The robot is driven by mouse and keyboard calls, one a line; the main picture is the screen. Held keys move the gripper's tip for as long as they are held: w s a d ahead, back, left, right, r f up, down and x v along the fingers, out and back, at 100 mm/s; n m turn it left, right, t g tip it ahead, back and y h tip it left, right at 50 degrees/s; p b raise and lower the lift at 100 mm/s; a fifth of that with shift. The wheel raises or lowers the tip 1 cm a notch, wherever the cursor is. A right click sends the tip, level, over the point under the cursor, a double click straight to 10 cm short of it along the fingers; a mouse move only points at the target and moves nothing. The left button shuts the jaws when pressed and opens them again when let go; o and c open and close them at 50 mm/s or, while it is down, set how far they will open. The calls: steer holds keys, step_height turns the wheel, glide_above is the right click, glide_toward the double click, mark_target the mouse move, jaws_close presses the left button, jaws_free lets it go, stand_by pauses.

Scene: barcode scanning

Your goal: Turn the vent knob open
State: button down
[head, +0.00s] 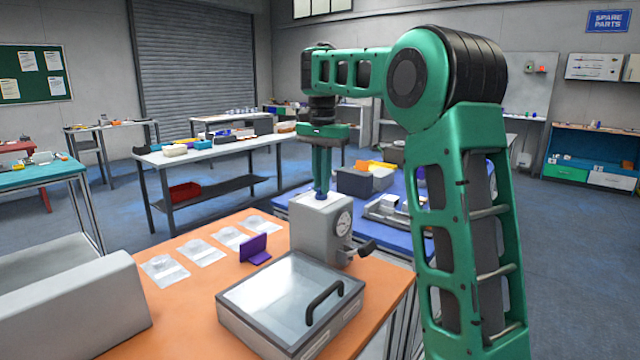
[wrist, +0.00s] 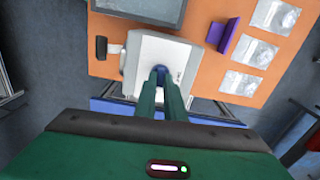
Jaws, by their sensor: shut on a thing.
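A grey box-shaped device (head: 318,232) with a round dial (head: 343,222) on its side stands on the orange bench. The vent knob (head: 321,195), small and blue, sits on its light top face, and it also shows in the wrist view (wrist: 160,70). My gripper (head: 321,186) points straight down over the device, its fingers closed around the knob. In the wrist view my gripper (wrist: 160,82) has both fingers on the knob, which is mostly hidden between them.
A clear-lidded chamber (head: 280,300) with a black handle adjoins the device in front. A purple stand (head: 256,249) and several clear bags (head: 200,252) lie to the left on the orange bench (head: 200,310). A grey housing (head: 75,310) stands front left. A blue table with bins (head: 362,180) is behind.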

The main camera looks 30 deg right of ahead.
steer(key=shift+w+a+r+m, duration=0.2)
steer(key=shift+a+m, duration=0.1)
steer(key=shift+m, duration=0.1)
stand_by(0.3)
steer(key=c, duration=1.8)
jaws_free()
steer(key=shift+c, duration=0.2)
steer(key=shift+d+f, duration=0.1)
step_height(320, 180, up, 11)
steer(key=shift+f, duration=0.15)
